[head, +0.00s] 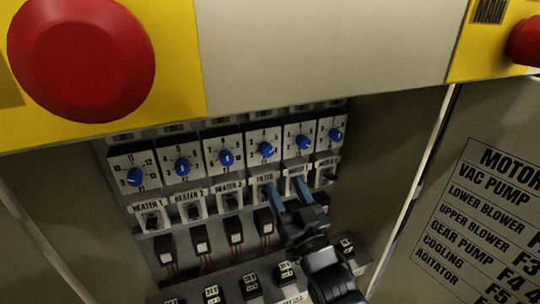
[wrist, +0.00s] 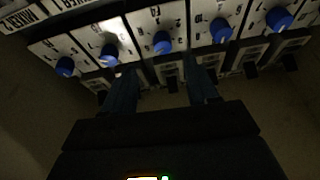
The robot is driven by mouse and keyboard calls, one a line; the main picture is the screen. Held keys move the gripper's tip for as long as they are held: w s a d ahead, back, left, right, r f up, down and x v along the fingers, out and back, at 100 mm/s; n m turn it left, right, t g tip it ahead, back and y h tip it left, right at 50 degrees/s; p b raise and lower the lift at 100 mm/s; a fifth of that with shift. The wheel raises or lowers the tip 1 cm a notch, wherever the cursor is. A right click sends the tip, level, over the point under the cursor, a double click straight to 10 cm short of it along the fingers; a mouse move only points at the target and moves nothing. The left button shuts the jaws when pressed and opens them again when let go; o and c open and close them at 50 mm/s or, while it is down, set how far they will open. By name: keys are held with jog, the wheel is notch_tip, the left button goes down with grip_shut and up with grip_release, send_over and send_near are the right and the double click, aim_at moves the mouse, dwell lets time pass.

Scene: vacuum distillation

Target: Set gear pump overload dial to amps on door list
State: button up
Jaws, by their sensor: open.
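A row of overload units with white dial faces and blue knobs shows in the head view. The left labels read heater 1, 2 and 3; those near my gripper are too small or covered to read surely, so I cannot tell which is the gear pump dial. My gripper (head: 286,190) has its two blue fingers apart and empty, just below the fourth dial (head: 266,149) and fifth dial (head: 302,142). In the wrist view, one blue knob (wrist: 162,42) lies between and beyond the fingertips (wrist: 161,82). The door list (head: 480,215) shows a gear pump line; its figures are cut off.
Large red buttons on yellow plates (head: 82,50) (head: 525,42) sit above the recess, at both sides. Small switches with red wires (head: 203,239) and a lower row of parts lie beneath. A side wall (head: 395,150) bounds the recess on the right.

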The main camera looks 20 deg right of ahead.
aim_at(269, 153)
jog(key=shift+r+x, duration=0.15)
jog(key=shift+x, duration=2.35)
jog(key=shift+r+x, duration=0.15)
jog(key=shift+x, duration=2.3)
jog(key=shift+s+a, duration=0.1)
jog(key=shift+a, duration=0.05)
jog(key=shift+c, duration=0.4)
jog(key=c, duration=1)
jog(key=shift+o, duration=0.2)
jog(key=shift+n+p, duration=0.3)
jog(key=shift+p, duration=0.2)
